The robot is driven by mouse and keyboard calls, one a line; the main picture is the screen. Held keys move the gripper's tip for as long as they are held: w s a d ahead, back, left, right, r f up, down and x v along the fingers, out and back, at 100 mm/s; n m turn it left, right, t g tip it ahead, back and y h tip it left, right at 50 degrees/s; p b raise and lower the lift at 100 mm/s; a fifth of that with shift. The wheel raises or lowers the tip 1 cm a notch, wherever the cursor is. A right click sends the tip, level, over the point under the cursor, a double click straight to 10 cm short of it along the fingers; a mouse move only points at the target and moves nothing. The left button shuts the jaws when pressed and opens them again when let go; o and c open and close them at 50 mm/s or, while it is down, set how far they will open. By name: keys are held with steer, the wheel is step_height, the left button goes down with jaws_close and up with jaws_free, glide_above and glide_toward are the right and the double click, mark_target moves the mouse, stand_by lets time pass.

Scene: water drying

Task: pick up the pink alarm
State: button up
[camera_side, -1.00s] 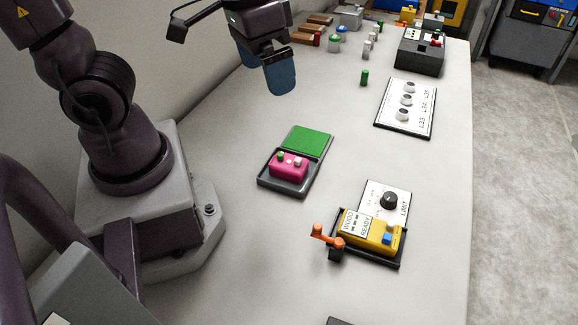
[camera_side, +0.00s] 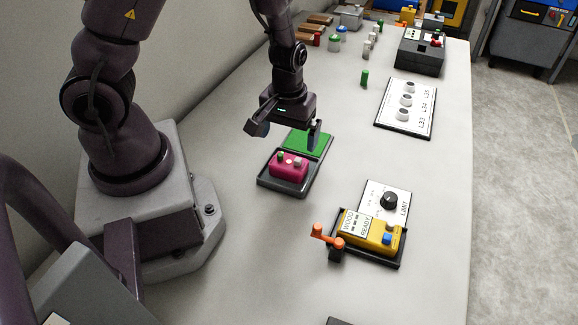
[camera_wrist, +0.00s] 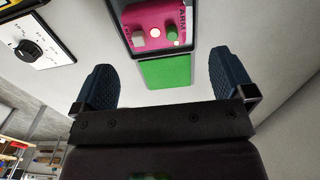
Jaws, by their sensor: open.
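The pink alarm (camera_side: 289,167) is a small box with a green knob and a pale knob on top. It sits in a dark tray (camera_side: 263,183) with a green pad (camera_side: 319,141) on its far side. In the wrist view the alarm (camera_wrist: 152,14) shows at the top with a lit round spot between its knobs, and part of it is cut off. My gripper (camera_wrist: 170,85) is open and empty, its dark blue fingers spread apart. In the side view my gripper (camera_side: 313,133) is above the green pad, close behind the alarm and apart from it.
A yellow box (camera_side: 369,232) in a dark tray, an orange-handled lever (camera_side: 328,237) and a LIMIT dial plate (camera_side: 374,196) stand to the right. A white plate with several knobs (camera_side: 390,113) and a green cylinder (camera_side: 364,77) are farther back. The near table is mostly clear.

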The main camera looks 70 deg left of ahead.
mark_target(289, 162)
steer(key=f, duration=0.6)
steer(key=shift+s+d+f, duration=0.1)
steer(key=shift+d+f, duration=0.15)
steer(key=shift+d, duration=0.15)
steer(key=c, duration=1)
steer(key=shift+o, duration=0.2)
steer(key=shift+r, duration=0.1)
